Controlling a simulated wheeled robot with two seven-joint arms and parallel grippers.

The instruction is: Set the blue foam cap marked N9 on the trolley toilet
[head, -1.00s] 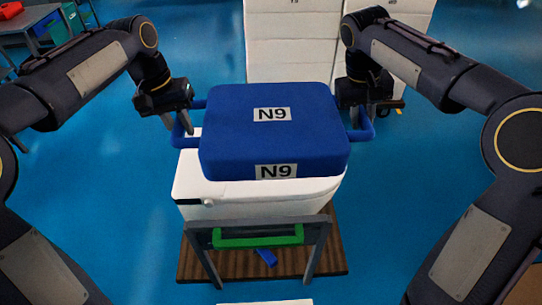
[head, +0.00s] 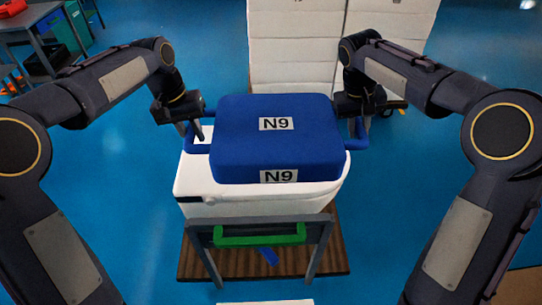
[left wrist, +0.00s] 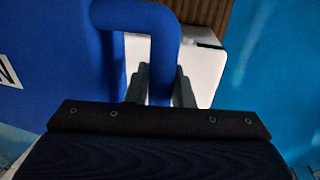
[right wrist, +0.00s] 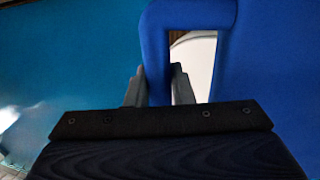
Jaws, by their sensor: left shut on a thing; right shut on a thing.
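The blue foam cap (head: 245,150) marked N9 is level above the white toilet (head: 250,206) on the trolley, covering most of its top. From this view I cannot tell whether it touches the toilet. My left gripper (head: 199,136) is shut on the cap's left handle, and the left wrist view shows its fingers (left wrist: 160,85) on either side of the blue bar. My right gripper (head: 358,132) is shut on the right handle, also seen between the fingers in the right wrist view (right wrist: 157,85). White toilet surface shows at the left and front of the cap.
The trolley has a grey frame with a green handle bar (head: 260,238) and a brown wooden base (head: 325,262). A stack of white boxes (head: 295,50) stands behind. A grey table (head: 35,22) is at the far left.

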